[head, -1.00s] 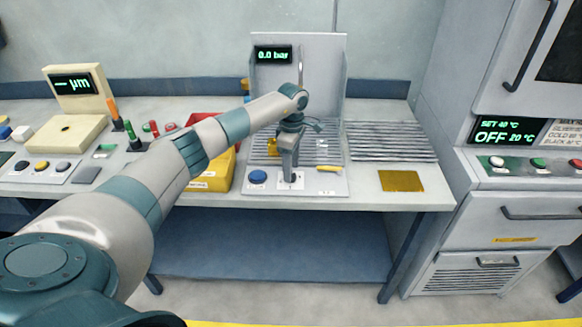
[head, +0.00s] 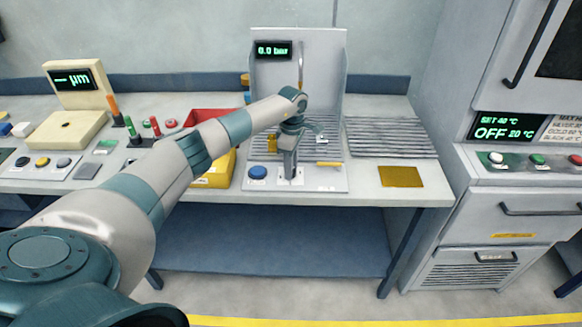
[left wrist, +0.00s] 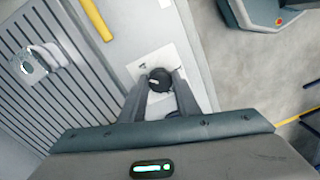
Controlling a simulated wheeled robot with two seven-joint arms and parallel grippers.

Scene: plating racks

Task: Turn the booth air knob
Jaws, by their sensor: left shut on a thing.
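The booth air knob (left wrist: 159,80) is a round black knob with a light mark, on a white plate (left wrist: 183,66) at the booth's front strip. My left gripper (left wrist: 160,84) points down at it, with one finger on each side, shut on the knob. In the head view my left gripper (head: 291,172) stands over the front of the spray booth (head: 322,85) and hides the knob. The booth display (head: 273,50) is lit green and seems to read 0.0 bar. My right gripper is not in view.
A blue button (head: 258,173) is left of my left gripper and a yellow bar (head: 329,164) is to its right. A yellow bin (head: 214,178) stands beside the booth. A gold plate (head: 400,177) lies on the bench at right. An oven with an OFF display (head: 506,131) stands further right.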

